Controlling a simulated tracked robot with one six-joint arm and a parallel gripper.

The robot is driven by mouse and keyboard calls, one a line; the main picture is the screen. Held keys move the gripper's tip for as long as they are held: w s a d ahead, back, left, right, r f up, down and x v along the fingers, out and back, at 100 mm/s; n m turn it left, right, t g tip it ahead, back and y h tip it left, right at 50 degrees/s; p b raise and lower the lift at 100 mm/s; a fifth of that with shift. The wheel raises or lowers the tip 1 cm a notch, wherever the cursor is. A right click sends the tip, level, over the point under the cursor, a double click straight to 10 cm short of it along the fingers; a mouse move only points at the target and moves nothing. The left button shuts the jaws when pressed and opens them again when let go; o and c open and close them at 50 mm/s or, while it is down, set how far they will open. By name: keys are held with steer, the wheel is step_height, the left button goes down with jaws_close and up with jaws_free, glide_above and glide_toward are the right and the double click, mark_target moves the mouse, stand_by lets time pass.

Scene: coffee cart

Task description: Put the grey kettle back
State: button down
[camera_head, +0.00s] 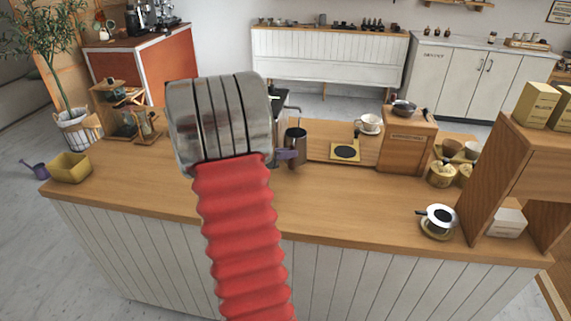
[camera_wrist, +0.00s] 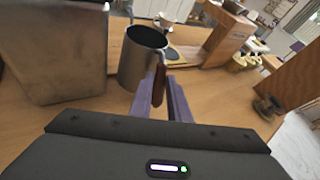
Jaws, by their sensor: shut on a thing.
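The grey kettle (camera_head: 297,142) is an open-topped metal vessel over the middle of the counter, just right of my arm in the head view. In the wrist view the kettle (camera_wrist: 142,58) is upright, with its brown handle (camera_wrist: 159,84) toward me. My gripper's purple fingers (camera_wrist: 165,98) are shut on that handle; my gripper also shows in the head view (camera_head: 288,155), partly hidden by my arm. I cannot tell whether the kettle's bottom touches the counter. A yellow stand with a black disc (camera_head: 345,152) lies to its right, empty.
A large metal block (camera_wrist: 55,55) stands close left of the kettle. A wooden cabinet (camera_head: 405,145) with a bowl on top is right of the yellow stand. A white cup (camera_head: 369,124) stands behind the stand.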

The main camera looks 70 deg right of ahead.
steer(key=shift+f, duration=0.3)
steer(key=shift+f, duration=1.75)
steer(key=c, duration=1.7)
jaws_free()
steer(key=shift+f, duration=0.15)
steer(key=shift+o, duration=0.2)
steer(key=v, duration=1.2)
steer(key=shift+s+a, duration=0.1)
